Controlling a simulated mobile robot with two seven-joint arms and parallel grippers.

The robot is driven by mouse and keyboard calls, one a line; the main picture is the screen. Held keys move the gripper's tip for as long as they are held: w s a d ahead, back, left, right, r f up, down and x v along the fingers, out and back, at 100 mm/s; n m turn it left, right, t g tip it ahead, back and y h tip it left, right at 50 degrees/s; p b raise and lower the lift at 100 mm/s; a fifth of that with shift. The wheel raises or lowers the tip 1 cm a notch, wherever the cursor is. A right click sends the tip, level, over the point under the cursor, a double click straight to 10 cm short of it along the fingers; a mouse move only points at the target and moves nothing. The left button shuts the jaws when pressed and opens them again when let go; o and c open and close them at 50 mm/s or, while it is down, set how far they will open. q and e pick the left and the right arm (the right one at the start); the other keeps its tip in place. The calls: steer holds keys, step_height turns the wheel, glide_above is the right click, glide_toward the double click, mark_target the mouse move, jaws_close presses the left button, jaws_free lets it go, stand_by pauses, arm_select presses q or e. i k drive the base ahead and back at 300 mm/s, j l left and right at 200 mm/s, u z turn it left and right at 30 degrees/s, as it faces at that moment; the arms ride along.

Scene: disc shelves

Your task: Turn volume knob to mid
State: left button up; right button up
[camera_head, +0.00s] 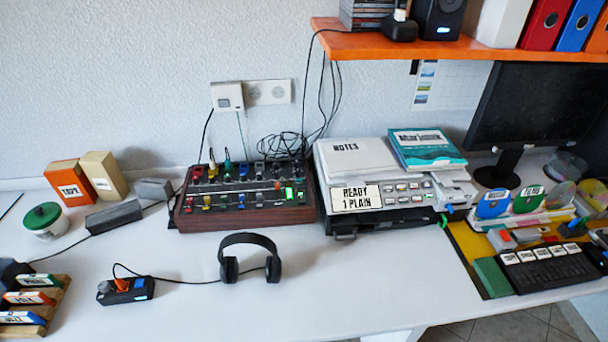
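A dark control panel with a reddish-brown front (245,217) stands on the white desk near the wall. Its top carries two rows of small coloured knobs or plugs, among them a red one (197,172), a yellow one (207,202) and a blue one (242,201). A green light (289,194) glows at its right end. No label marks a volume knob that I can read, and I cannot tell any knob's setting. A black speaker (436,18) with a blue light sits on the shelf, cut off at the top. Neither gripper is in view.
Black headphones (249,260) lie in front of the panel. A printer (395,192) stands close on its right. Grey blocks (113,217) and a power strip (126,290) with cables lie left. The orange shelf (400,45) overhangs the back right. The front middle desk is clear.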

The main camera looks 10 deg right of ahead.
mark_target(104, 286)
steer(key=u, duration=1.25)
